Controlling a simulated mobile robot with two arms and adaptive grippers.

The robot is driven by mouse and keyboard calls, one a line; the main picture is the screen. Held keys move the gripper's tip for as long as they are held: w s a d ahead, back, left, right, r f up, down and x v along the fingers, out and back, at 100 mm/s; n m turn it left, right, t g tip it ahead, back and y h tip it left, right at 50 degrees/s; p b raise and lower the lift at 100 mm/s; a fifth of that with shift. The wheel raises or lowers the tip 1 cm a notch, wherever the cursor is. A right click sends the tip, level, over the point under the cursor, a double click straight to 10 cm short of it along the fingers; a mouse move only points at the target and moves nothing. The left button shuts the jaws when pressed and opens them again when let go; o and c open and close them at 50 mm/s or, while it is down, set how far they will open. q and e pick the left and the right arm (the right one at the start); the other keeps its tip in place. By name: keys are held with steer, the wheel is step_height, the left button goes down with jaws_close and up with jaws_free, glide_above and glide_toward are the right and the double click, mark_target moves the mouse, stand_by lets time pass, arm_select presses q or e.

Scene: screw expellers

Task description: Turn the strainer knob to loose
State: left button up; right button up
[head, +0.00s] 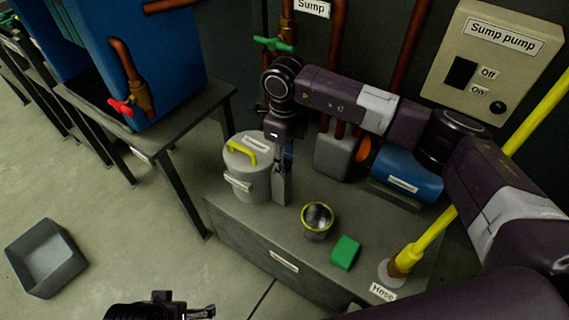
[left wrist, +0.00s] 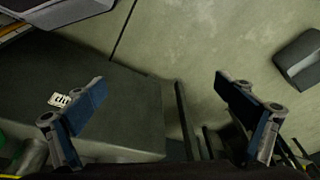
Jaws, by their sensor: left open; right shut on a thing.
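I cannot make out the strainer knob for certain in either view. A grey lidded pot (head: 246,185) with a yellow handle (head: 242,152) stands on the grey plinth, its labels too small to read. A grey box (head: 338,157) with an orange disc (head: 363,150) stands behind, near the pipes. My right gripper (head: 282,190) points down just right of the pot. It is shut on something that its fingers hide. My left gripper (head: 190,310) is low at the front, away from the pot. In the left wrist view, its fingers (left wrist: 162,92) are wide apart and empty.
The grey plinth (head: 255,240) also holds a yellow-rimmed cup (head: 317,221), a green block (head: 345,252), a blue pump (head: 408,172) and a yellow pole (head: 430,235). A blue tank (head: 150,60) stands on a table at left. A grey bin (head: 45,258) is on open floor.

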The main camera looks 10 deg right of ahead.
steer(key=n+b, duration=0.1)
steer(key=n, duration=0.2)
steer(key=shift+w+n, duration=0.15)
steer(key=shift+n, duration=0.25)
arm_select(q)
steer(key=shift+b+v, duration=0.85)
steer(key=shift+v, duration=1.2)
arm_select(e)
steer(key=shift+n, duration=1.8)
steer(key=o, duration=1.2)
steer(key=shift+c, duration=0.2)
